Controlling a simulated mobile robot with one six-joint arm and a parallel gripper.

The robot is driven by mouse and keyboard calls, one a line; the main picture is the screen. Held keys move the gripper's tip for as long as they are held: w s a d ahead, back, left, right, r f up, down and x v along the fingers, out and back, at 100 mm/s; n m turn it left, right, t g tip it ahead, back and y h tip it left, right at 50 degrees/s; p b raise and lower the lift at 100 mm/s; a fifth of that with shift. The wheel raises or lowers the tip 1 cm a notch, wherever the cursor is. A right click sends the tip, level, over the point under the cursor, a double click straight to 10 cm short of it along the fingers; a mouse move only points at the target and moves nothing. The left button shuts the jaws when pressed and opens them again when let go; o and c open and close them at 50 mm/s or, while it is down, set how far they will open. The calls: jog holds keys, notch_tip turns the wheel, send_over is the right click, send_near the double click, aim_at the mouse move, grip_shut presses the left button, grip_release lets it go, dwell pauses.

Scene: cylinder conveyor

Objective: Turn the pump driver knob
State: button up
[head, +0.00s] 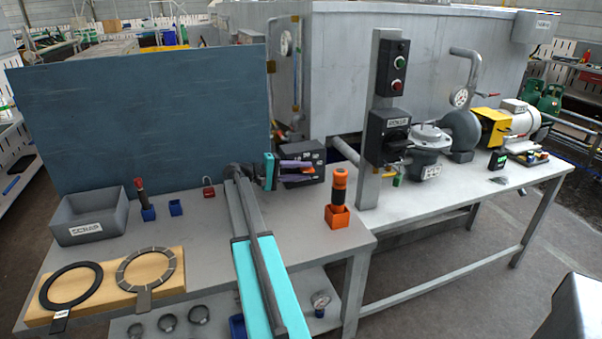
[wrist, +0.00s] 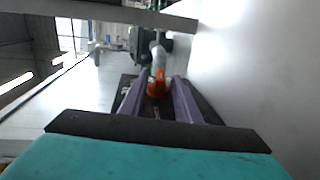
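An orange holder (head: 338,215) with an orange and black cylinder stands on the table, right of my gripper. A dark box-like shape (head: 316,158) shows right behind the fingers. The grey post (head: 369,185) and pump (head: 428,140) stand farther right. A blue panel (head: 140,120) rises behind.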

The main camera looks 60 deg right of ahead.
jog(key=shift+w+a, duration=0.25)
jog(key=shift+a, duration=0.15)
jog(key=b+v, duration=0.2)
jog(key=v, duration=1)
jog(key=shift+w+a+r, duration=0.2)
jog(key=shift+w+a, duration=0.05)
jog(key=shift+a, duration=0.05)
jog(key=shift+w, duration=0.1)
